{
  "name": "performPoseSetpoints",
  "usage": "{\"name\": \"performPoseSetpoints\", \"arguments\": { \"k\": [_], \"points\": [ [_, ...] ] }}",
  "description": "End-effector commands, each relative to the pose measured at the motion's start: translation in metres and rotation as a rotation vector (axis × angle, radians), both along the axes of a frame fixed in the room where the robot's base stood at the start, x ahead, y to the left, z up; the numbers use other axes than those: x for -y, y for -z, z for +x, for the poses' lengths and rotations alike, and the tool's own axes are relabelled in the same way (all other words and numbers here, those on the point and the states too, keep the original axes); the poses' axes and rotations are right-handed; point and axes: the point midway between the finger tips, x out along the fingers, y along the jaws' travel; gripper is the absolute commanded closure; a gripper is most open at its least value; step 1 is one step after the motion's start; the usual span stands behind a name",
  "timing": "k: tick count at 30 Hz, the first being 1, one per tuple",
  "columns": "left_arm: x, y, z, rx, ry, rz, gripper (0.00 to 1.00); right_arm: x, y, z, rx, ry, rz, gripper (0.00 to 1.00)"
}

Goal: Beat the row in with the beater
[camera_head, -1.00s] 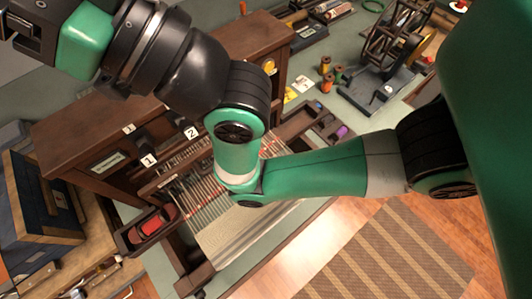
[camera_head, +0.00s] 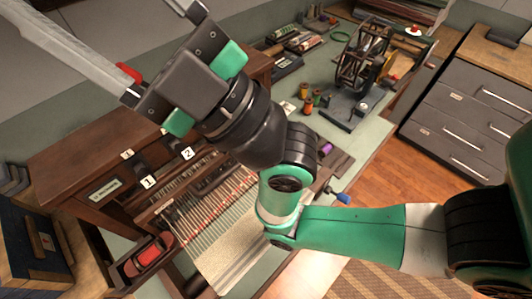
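The loom carries pale warp threads (camera_head: 207,208) with red lines, and a pale woven cloth (camera_head: 232,258) at its front. A dark wooden bar crosses the threads at the back; I cannot tell for certain which part is the beater. My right arm reaches over the loom from the right and hides part of it. My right gripper (camera_head: 150,58) is raised at the upper left, above and apart from the loom. A long light grey piece beside it runs out of the picture. My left gripper is out of view.
A red shuttle (camera_head: 149,255) lies in the loom's left tray; a purple piece (camera_head: 326,148) is at the right. Levers with cards 1 (camera_head: 148,182) and 2 (camera_head: 187,153) stand behind. Several spools (camera_head: 308,106) and a winder (camera_head: 362,55) occupy the far table. Grey drawers (camera_head: 470,100) stand right.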

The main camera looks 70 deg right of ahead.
Motion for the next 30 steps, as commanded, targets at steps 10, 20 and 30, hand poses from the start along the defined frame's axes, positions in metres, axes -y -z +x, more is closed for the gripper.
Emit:
{"name": "performPoseSetpoints", "arguments": {
  "k": [10, 20, 30],
  "points": [
    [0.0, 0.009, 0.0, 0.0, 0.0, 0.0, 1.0, 0.015, 0.169, 0.015, -0.079, 0.446, -0.579, 0.3],
    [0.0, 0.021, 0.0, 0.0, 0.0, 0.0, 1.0, 0.075, 0.396, -0.05, -0.554, 0.555, -0.746, 0.3],
    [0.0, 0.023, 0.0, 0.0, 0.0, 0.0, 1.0, 0.088, 0.459, -0.092, -0.763, 0.546, -0.699, 0.3]
  ]
}}
